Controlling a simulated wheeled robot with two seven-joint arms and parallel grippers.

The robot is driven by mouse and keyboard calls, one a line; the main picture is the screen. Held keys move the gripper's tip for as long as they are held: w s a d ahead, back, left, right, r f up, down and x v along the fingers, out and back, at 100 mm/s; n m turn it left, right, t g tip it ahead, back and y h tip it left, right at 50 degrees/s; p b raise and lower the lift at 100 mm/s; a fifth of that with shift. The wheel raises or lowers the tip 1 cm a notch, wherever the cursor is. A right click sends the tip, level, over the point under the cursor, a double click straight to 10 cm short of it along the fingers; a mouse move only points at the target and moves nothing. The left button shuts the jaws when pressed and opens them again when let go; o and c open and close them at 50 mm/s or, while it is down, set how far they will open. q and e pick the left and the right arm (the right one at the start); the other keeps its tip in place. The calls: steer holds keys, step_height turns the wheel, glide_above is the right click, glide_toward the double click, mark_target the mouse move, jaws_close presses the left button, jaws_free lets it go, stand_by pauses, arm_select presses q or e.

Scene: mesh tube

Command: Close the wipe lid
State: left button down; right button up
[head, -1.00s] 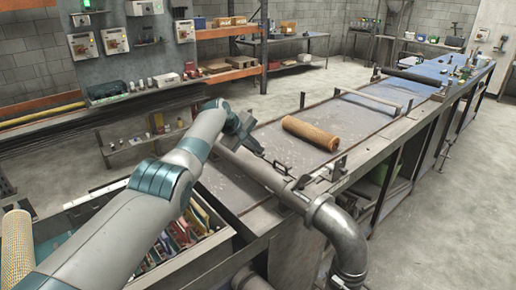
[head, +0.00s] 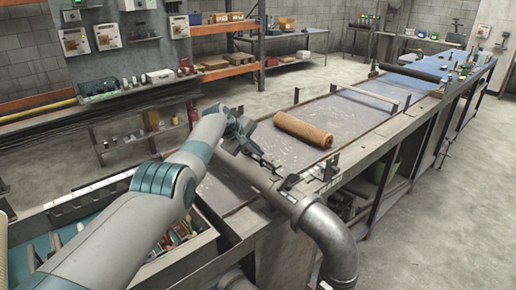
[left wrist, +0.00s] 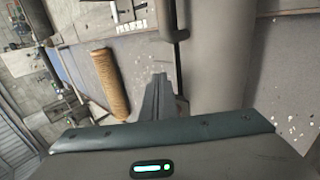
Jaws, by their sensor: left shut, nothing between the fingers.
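I cannot make out a wipe lid in either view. My left gripper (head: 264,158) is over the near left part of the long workbench, beside the grey pipe. Its fingers also show in the left wrist view (left wrist: 160,97), shut and empty. A tan mesh tube (head: 303,131) lies on the bench top, beyond the gripper and apart from it. The same tube shows left of the fingers in the left wrist view (left wrist: 109,84). My right gripper is not in view.
The large grey pipe (head: 326,232) bends down at the bench's near end. An open drawer (head: 190,252) with assorted items is at lower left. A shelf (head: 150,84) holds small goods. The floor on the right (head: 462,215) is clear.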

arm_select(q)
steer(key=shift+f, duration=0.3)
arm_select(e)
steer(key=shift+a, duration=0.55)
arm_select(q)
steer(key=shift+w+d, duration=0.1)
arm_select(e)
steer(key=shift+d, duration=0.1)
